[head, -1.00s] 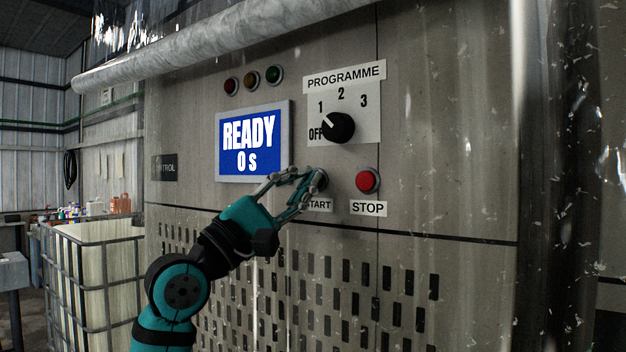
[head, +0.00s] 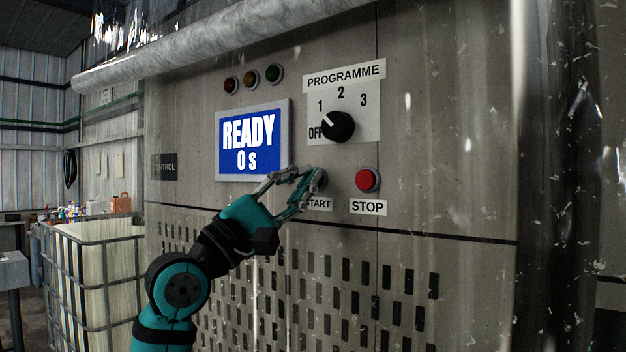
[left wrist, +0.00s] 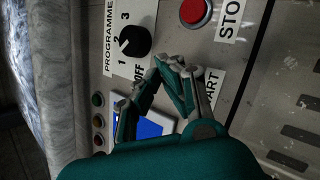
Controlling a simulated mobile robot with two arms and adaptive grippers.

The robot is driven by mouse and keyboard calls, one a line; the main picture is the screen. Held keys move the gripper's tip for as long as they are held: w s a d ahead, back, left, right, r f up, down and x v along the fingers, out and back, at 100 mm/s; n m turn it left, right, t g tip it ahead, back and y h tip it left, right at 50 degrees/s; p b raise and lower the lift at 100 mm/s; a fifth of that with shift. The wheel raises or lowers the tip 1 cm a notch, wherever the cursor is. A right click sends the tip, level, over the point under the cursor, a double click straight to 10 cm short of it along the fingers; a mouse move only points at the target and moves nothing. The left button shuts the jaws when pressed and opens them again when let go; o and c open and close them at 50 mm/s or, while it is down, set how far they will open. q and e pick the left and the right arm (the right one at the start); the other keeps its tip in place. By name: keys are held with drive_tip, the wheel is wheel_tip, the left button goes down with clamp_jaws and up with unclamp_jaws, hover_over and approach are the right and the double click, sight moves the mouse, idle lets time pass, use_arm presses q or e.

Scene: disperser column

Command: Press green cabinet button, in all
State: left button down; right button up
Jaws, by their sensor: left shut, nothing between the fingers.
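The grey cabinet front (head: 430,160) carries a START label (head: 319,205) below the spot where my left gripper (head: 314,182) points. The gripper is shut and empty, its fingertips in front of the START button place. The button's face is almost wholly hidden behind the fingers, so I cannot tell its colour or whether the tips touch it. In the left wrist view the shut fingertips (left wrist: 178,68) also cover that spot beside the START label (left wrist: 210,95). The screen (head: 249,142) reads READY 0 s. My right gripper does not show.
A red STOP button (head: 367,180) sits just right of the fingertips. The black programme knob (head: 338,127) is above them. Red, amber and green lamps (head: 252,77) are above the screen. A caged container (head: 95,270) stands at left.

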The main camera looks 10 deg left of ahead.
use_arm(q)
drive_tip(key=shift+w, duration=0.1)
idle(0.3)
drive_tip(key=shift+w+d, duration=0.25)
drive_tip(key=shift+w+d, duration=0.25)
drive_tip(key=shift+w, duration=0.2)
idle(0.9)
drive_tip(key=shift+s+a, duration=0.5)
drive_tip(key=shift+s, duration=0.3)
drive_tip(key=s, duration=0.1)
drive_tip(key=s+a+b, duration=0.1)
drive_tip(key=s, duration=0.1)
drive_tip(key=s+a, duration=0.1)
drive_tip(key=shift+s+a+b, duration=0.15)
drive_tip(key=shift+a+b, duration=0.1)
drive_tip(key=shift+b, duration=0.05)
